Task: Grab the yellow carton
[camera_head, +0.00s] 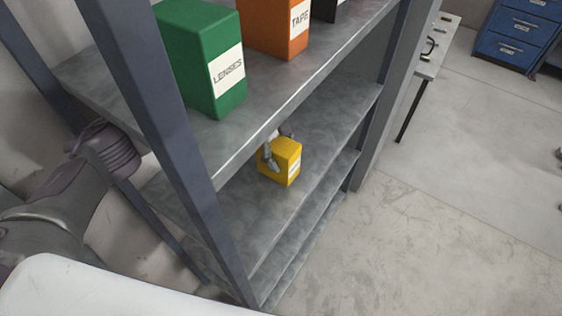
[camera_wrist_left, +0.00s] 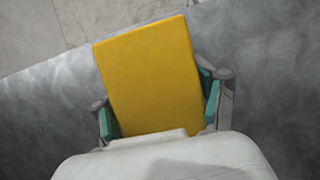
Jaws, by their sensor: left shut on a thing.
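The yellow carton (camera_head: 283,165) is a small box with a white label, on the second shelf from the top in the head view. My left gripper (camera_head: 270,158) reaches it from behind the shelf post and is mostly hidden by the upper shelf. In the left wrist view, the yellow carton (camera_wrist_left: 152,78) fills the space between the teal pads of my left gripper (camera_wrist_left: 160,110). The gripper is shut on the carton, one finger on each side. I cannot tell whether the carton touches the shelf. My right gripper is not in view.
The metal upper shelf (camera_head: 290,95) holds a green LENSES box (camera_head: 200,55), an orange TAPE box (camera_head: 275,25) and a dark box. A blue-grey post (camera_head: 150,100) stands in front of my left arm. The lower shelf around the carton is bare. Open floor (camera_head: 430,230) lies to the right.

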